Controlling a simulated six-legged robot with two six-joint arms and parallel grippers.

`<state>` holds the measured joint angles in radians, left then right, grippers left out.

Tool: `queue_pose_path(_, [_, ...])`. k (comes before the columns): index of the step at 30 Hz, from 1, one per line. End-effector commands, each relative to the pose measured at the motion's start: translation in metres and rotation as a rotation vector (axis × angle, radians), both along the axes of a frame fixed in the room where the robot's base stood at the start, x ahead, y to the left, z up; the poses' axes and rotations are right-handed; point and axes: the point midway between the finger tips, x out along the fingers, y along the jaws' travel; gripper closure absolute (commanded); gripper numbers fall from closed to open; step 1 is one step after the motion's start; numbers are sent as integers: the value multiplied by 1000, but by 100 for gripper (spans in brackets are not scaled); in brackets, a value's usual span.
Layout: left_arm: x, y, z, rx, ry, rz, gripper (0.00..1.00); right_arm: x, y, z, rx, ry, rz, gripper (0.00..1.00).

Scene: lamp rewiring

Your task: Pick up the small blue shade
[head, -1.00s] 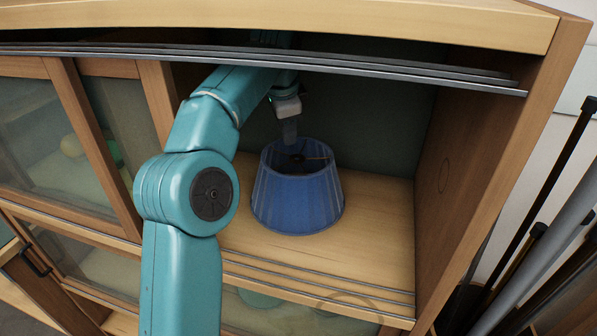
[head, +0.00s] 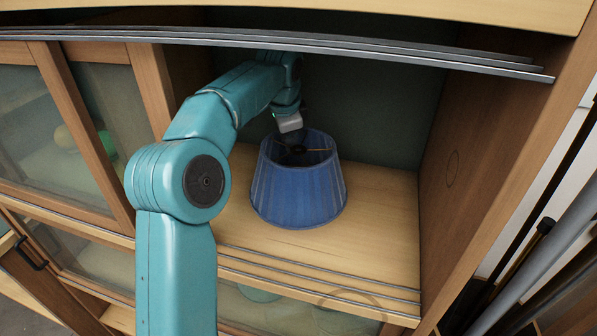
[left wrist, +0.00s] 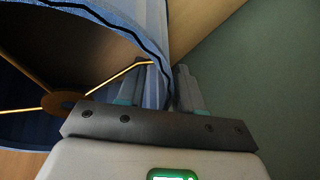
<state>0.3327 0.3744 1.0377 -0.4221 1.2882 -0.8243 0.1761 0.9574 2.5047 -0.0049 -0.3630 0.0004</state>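The small blue shade (head: 298,192) stands upright on the light wooden shelf of the open cabinet bay. Its top opening and inner wire frame show in the head view. My left gripper (head: 296,143) reaches down at the shade's far rim, its fingertips partly hidden by the shade. In the left wrist view, the fingers (left wrist: 166,85) straddle the blue shade (left wrist: 105,15) at its dark-edged rim, one finger inside and one outside. A gap shows between the fingers, with the shade's thin wall in it. My right gripper is not in view.
Metal rails (head: 300,48) run across the top front of the bay, above my left arm. The wooden side wall (head: 475,160) bounds it on the right. Glass sliding doors (head: 60,130) close the left side. Bare shelf (head: 385,215) lies right of the shade.

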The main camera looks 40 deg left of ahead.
Motion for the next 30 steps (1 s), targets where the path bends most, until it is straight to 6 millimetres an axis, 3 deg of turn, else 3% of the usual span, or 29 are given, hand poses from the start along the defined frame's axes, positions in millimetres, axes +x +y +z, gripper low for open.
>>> queue_pose_path(5, [1, 1, 0, 0, 0, 0, 64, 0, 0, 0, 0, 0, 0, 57])
queue_pose_path(9, [2, 2, 0, 0, 0, 0, 100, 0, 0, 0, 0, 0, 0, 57])
queue_pose_path(22, [2, 2, 3, 1, 1, -1, 100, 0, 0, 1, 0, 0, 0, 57])
queue_pose_path(30, [3, 2, 33, 2, -2, 0, 100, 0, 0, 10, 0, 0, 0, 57])
